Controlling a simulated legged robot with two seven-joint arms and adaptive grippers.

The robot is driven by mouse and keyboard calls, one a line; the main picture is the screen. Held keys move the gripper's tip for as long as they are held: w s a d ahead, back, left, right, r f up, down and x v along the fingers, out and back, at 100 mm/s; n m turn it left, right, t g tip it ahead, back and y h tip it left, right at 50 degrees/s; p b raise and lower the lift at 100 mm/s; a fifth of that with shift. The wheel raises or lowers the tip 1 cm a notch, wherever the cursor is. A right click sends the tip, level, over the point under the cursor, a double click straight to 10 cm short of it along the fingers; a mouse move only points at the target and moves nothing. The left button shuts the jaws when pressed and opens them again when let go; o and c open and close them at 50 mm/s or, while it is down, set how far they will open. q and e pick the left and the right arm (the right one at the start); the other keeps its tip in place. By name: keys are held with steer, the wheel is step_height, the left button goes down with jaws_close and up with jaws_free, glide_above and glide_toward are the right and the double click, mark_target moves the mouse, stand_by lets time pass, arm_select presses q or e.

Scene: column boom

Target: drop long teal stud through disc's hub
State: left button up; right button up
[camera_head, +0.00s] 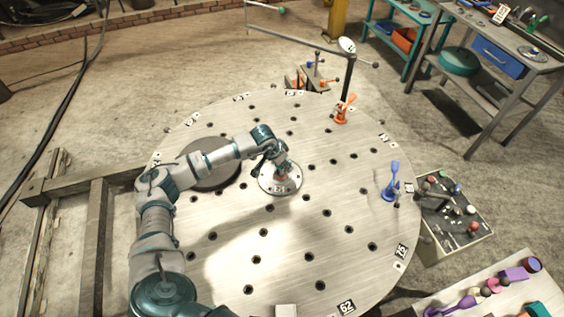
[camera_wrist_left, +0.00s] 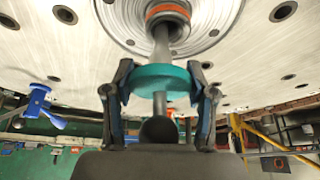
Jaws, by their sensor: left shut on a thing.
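The disc (camera_head: 292,184) is a small round grey plate lying near the middle of the big perforated round table. In the left wrist view the disc (camera_wrist_left: 215,22) shows at the top, with an orange-ringed hub (camera_wrist_left: 168,10). My left gripper (camera_head: 281,169) is over the disc. In its wrist view the gripper (camera_wrist_left: 161,80) is shut on the long teal stud (camera_wrist_left: 160,82) at its wide teal collar, a finger on each side. The stud's grey shank points at the hub and overlaps it in the picture. I cannot tell whether its tip is inside. My right gripper is not in view.
The round table (camera_head: 320,225) has many holes. A dark round plate (camera_head: 212,165) lies left of the disc. An orange piece (camera_head: 344,110) and a blue piece (camera_head: 391,181) stand near the right rim. A bin of parts (camera_head: 455,215) stands beyond the table's right edge.

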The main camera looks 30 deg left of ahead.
arm_select(q)
steer(key=shift+a, duration=0.2)
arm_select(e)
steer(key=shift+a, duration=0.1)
arm_select(q)
steer(key=shift+w+a, duration=0.1)
steer(key=shift+a, duration=0.3)
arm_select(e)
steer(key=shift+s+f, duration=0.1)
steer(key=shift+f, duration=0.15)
arm_select(q)
steer(key=shift+f+b, duration=0.4)
steer(key=shift+b, duration=0.1)
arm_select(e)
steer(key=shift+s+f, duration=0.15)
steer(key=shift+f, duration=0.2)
arm_select(q)
steer(key=shift+f, duration=0.35)
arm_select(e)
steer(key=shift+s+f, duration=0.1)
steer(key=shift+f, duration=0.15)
arm_select(q)
steer(key=shift+f+b, duration=1.3)
steer(key=shift+f, duration=0.25)
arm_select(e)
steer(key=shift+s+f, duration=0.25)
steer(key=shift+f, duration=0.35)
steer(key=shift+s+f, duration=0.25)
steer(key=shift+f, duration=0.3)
